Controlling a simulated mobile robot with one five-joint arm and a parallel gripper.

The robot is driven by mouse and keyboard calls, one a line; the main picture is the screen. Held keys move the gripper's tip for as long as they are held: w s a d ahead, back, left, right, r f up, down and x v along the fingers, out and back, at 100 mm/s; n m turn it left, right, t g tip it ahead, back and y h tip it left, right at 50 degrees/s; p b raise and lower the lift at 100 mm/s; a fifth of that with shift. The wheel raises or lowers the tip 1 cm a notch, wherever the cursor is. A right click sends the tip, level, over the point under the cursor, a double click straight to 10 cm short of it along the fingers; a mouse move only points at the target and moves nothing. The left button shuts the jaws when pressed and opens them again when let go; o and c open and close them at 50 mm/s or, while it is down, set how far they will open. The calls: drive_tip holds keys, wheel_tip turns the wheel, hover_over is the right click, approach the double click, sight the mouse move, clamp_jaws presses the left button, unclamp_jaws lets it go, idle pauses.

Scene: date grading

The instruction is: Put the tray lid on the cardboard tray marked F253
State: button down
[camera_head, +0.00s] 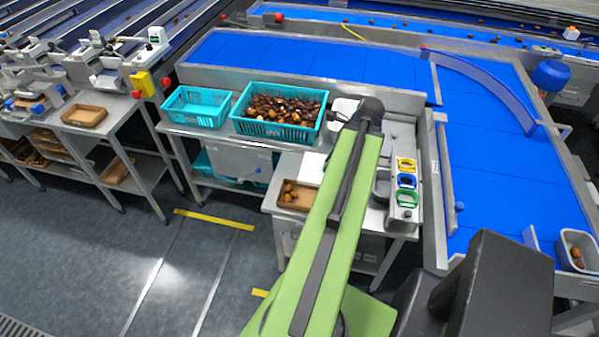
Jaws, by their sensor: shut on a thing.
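A small brown cardboard tray (293,207) with several dates in it sits open on the metal bench, left of my green arm. Its marking is too small to read. My gripper (368,107) is at the far end of the arm, above the back of the bench; its fingertips are hidden by the dark wrist. A pale, flat piece (342,109) shows at the wrist's left and looks like the tray lid, held in the shut jaws. The arm hides part of it. The gripper is behind and to the right of the tray, apart from it.
A teal crate of dates (277,131) and an emptier teal crate (196,107) stand to the left. A white flat item (312,163) lies behind the tray. Yellow, blue and green holders (406,181) stand right of the arm. Blue conveyors (500,150) border the bench.

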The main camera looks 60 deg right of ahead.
drive_tip(key=w+d+r+b+x, duration=0.1)
drive_tip(key=w+b+x, duration=0.1)
drive_tip(key=b+x, duration=0.7)
drive_tip(key=b, duration=0.4)
hover_over(299, 196)
drive_tip(key=s, duration=0.1)
wheel_tip(299, 196, down, 6)
drive_tip(key=f+b, duration=0.6)
drive_tip(key=shift+s+a+f, duration=0.1)
drive_tip(key=shift+s+a, duration=0.05)
drive_tip(key=shift+a, duration=0.2)
drive_tip(key=shift+f+b, duration=0.75)
drive_tip(key=c, duration=1.1)
unclamp_jaws()
drive_tip(key=o, duration=0.4)
